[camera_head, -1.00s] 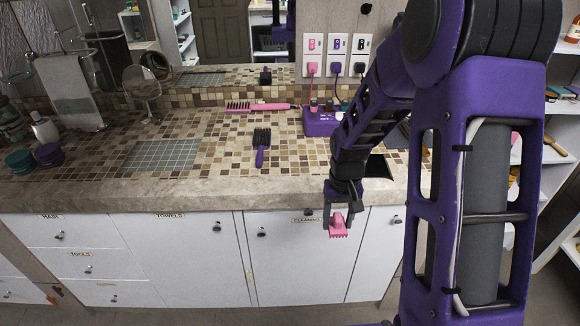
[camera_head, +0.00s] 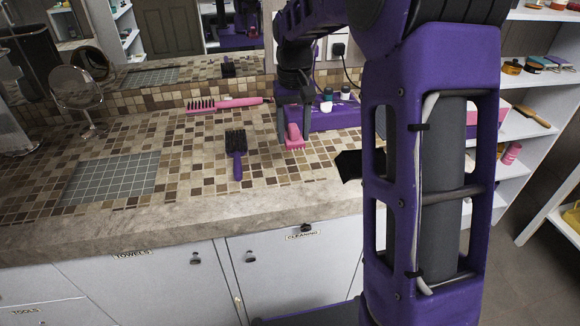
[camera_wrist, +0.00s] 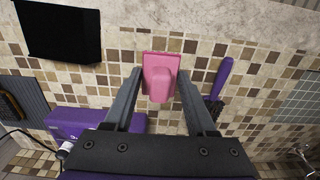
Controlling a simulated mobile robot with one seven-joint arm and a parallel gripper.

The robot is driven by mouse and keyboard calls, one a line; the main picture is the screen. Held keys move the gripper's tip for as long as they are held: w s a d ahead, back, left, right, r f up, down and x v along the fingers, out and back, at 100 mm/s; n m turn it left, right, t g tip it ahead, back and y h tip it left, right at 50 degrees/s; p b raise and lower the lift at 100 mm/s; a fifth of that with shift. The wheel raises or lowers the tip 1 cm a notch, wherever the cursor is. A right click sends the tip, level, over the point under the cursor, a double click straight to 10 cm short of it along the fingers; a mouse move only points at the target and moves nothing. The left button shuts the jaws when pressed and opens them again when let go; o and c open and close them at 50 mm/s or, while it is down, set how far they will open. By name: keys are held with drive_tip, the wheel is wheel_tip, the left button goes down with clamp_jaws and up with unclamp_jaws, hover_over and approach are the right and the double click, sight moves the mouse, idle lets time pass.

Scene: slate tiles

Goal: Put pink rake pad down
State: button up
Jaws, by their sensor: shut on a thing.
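The pink rake pad (camera_head: 294,137) is at my gripper's fingertips, over the tiled counter (camera_head: 120,205), in front of the purple box. It also shows in the wrist view (camera_wrist: 160,76), between the two dark fingers of my gripper (camera_wrist: 157,88). My gripper (camera_head: 293,124) is shut on the pad, pointing down. In the head view the pad looks close to the tiles; I cannot tell whether it touches them. The arm hides part of the gripper.
A purple brush (camera_head: 236,155) lies left of the pad. A pink brush (camera_head: 225,104) lies behind. The purple box (camera_head: 335,118) stands close behind the gripper. A black square (camera_head: 349,165) is at right. A grey grid mat (camera_head: 110,180) lies at left.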

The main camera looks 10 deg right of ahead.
sight(293, 174)
wheel_tip(293, 174, down, 9)
drive_tip(key=shift+f+b, duration=0.2)
drive_tip(key=shift+b, duration=0.5)
drive_tip(key=shift+f, duration=0.1)
drive_tip(key=shift+f, duration=0.15)
drive_tip(key=o, duration=1.2)
wheel_tip(293, 174, up, 12)
drive_tip(key=shift+s+r+p, duration=0.1)
drive_tip(key=shift+r+p, duration=0.15)
drive_tip(key=shift+p, duration=0.7)
